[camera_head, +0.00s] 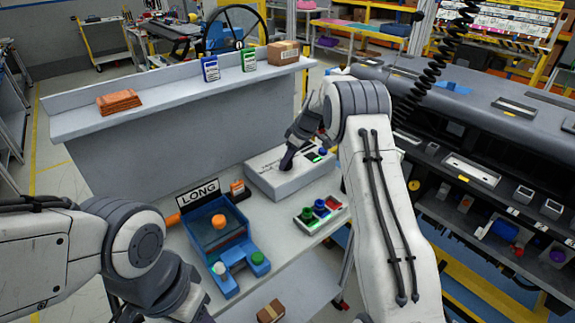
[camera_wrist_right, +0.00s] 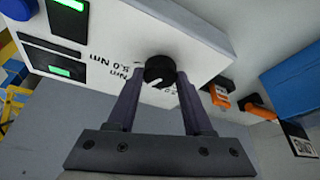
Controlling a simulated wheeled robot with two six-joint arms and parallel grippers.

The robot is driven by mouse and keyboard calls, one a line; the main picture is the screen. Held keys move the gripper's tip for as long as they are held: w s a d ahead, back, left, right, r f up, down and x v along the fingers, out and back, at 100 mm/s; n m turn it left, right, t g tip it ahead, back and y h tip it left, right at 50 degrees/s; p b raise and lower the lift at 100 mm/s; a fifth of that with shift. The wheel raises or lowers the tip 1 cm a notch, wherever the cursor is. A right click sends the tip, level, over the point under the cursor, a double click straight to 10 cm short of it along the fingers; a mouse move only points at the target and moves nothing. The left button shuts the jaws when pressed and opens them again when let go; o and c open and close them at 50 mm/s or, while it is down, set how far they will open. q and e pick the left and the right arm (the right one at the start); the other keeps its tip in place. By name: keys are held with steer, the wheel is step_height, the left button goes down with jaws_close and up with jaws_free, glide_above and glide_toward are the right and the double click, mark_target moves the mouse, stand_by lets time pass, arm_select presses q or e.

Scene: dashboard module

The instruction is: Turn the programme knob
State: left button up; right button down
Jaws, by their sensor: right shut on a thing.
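The programme knob (camera_wrist_right: 159,71) is a small black round knob with a white pointer mark, on the face of a white control box (camera_wrist_right: 110,25). In the right wrist view my right gripper (camera_wrist_right: 158,88) has its two fingers on either side of the knob, shut on it. In the head view the box (camera_head: 268,180) stands on the bench and my right gripper (camera_head: 286,163) reaches down onto it; the knob is hidden there by the gripper. My left arm (camera_head: 130,245) comes in at the lower left; its fingertips are not visible.
A blue fixture (camera_head: 218,240) with coloured buttons and a LONG sign (camera_head: 198,191) stand left of the box. A tray of coloured pieces (camera_head: 320,213) lies in front of it. A shelf (camera_head: 180,95) runs behind. A brown box (camera_head: 271,311) lies at the front.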

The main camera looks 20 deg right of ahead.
steer(key=shift+r+n, duration=0.1)
steer(key=shift+n, duration=0.2)
steer(key=shift+c, duration=1.5)
jaws_free()
steer(key=b+v, duration=0.2)
steer(key=v, duration=0.8)
steer(key=shift+d+r, duration=0.15)
steer(key=shift+r, duration=0.05)
